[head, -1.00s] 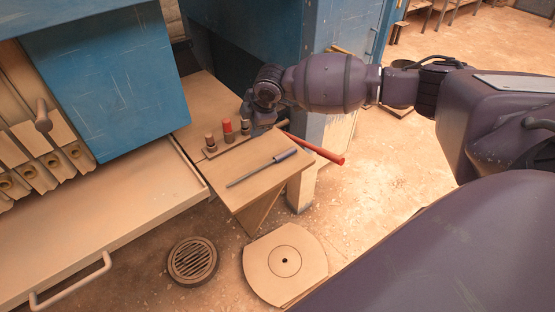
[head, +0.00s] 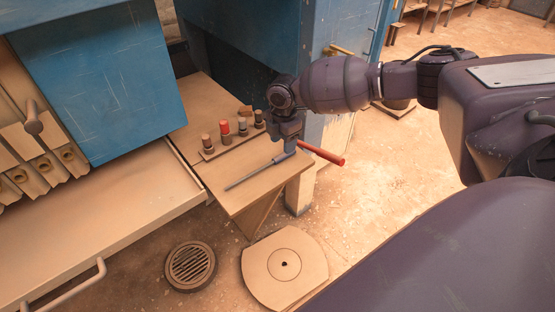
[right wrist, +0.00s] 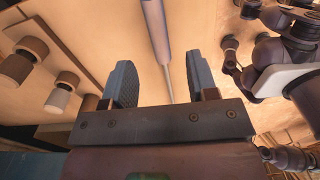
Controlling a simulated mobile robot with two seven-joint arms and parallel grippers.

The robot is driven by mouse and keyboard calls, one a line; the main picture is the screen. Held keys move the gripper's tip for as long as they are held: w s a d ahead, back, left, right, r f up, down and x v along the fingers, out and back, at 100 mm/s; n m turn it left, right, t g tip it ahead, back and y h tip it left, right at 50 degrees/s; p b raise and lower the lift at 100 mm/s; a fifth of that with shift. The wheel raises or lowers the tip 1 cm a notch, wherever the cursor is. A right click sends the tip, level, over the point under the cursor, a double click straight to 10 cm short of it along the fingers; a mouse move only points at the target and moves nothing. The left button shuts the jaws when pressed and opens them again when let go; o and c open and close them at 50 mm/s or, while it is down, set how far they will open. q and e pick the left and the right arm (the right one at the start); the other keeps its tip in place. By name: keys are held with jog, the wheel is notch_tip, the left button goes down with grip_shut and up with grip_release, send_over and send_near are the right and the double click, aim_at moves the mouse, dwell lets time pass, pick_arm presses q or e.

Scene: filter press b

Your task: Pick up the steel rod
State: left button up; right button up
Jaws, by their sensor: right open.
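The steel rod (head: 244,179) lies on a small wooden table (head: 247,203). It is thin and grey, with a thicker blue-grey handle at its right end. My right gripper (head: 288,148) is over the handle end, pointing down, and partly hides it in the head view. In the right wrist view, the rod (right wrist: 158,32) runs between the two open fingers of the right gripper (right wrist: 159,64), with a gap on both sides. I cannot tell the height of the fingers above the table. My left gripper is not seen.
A rack with several short pegs (head: 225,131) stands behind the rod. A red bar (head: 325,153) sticks out right of the gripper. A blue cabinet (head: 100,80) stands at left, above a pale drawer (head: 100,235). A round disc (head: 285,280) and a drain grate (head: 190,266) are on the floor.

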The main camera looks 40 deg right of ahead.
aim_at(277, 160)
notch_tip(277, 160, down, 5)
jog(key=shift+d+b, duration=0.1)
jog(key=shift+b, duration=0.35)
jog(key=shift+r, duration=0.1)
jog(key=c, duration=0.9)
